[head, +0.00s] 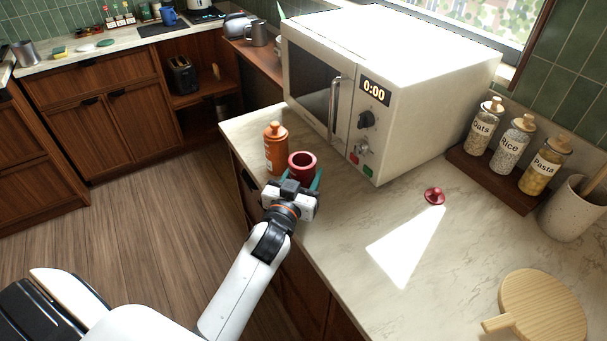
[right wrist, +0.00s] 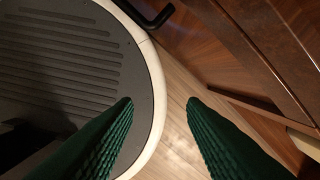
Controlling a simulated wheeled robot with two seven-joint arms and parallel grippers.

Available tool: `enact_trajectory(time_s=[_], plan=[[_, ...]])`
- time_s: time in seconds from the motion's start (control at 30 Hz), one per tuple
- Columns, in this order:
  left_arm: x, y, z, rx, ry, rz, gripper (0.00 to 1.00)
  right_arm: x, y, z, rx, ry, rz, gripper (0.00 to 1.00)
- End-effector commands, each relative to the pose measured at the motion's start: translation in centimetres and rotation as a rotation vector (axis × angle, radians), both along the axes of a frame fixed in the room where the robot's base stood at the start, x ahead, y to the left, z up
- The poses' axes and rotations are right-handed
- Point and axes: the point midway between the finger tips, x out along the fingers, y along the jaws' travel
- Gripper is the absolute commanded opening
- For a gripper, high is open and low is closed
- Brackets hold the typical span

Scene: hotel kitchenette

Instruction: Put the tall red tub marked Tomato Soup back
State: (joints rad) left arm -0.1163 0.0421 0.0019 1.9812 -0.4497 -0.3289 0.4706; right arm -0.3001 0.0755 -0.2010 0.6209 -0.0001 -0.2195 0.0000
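A red tub (head: 302,160) with an open top is at the counter's left edge, in front of the microwave. No label shows on it, and its lower part is hidden behind my left gripper (head: 293,183). The left gripper's green fingers are apart, at either side of the tub's lower part. I cannot tell whether they press on it, or whether the tub rests on the counter. A small red knobbed lid (head: 434,196) lies on the counter to the right. My right gripper (right wrist: 160,103) is open and empty, over the floor beside a cabinet.
An orange bottle (head: 275,150) stands close to the left of the red tub. The white microwave (head: 420,100) is shut behind. Oats, Rice and Pasta jars (head: 514,138) stand on a wooden rack (head: 485,177). A round board (head: 545,305) lies at front right.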

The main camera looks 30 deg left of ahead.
Motion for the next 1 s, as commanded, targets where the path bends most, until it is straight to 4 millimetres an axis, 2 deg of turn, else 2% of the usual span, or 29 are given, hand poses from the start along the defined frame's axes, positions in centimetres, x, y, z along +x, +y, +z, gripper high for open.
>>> enact_trajectory(time_s=[0.07,0.1,0.23,0.57,0.63,0.77,1.0], plan=[[0.0,0.0,-0.3,0.000,0.000,0.000,0.20,0.0,0.0,-0.2,0.000,0.000,0.000,0.38],[0.0,0.0,-0.3,0.000,0.000,0.000,0.53,0.0,0.0,-0.2,0.000,0.000,0.000,0.38],[0.0,0.0,-0.2,0.000,0.000,0.000,0.73,0.0,0.0,-0.2,0.000,0.000,0.001,0.38],[0.0,0.0,0.2,0.001,-0.001,0.000,0.73,0.0,-0.2,0.1,-0.002,0.002,0.001,0.38],[-0.7,-0.1,-0.1,0.000,0.002,0.000,0.73,0.0,-0.3,-0.2,-0.005,0.001,0.002,0.38],[-2.9,-0.4,-0.3,-0.001,0.003,0.000,0.73,0.0,-0.5,-0.6,-0.007,0.002,0.001,0.38],[-8.2,-1.1,-0.3,-0.003,0.004,0.001,0.73,0.0,-0.5,-1.6,-0.007,0.002,0.000,0.38]])
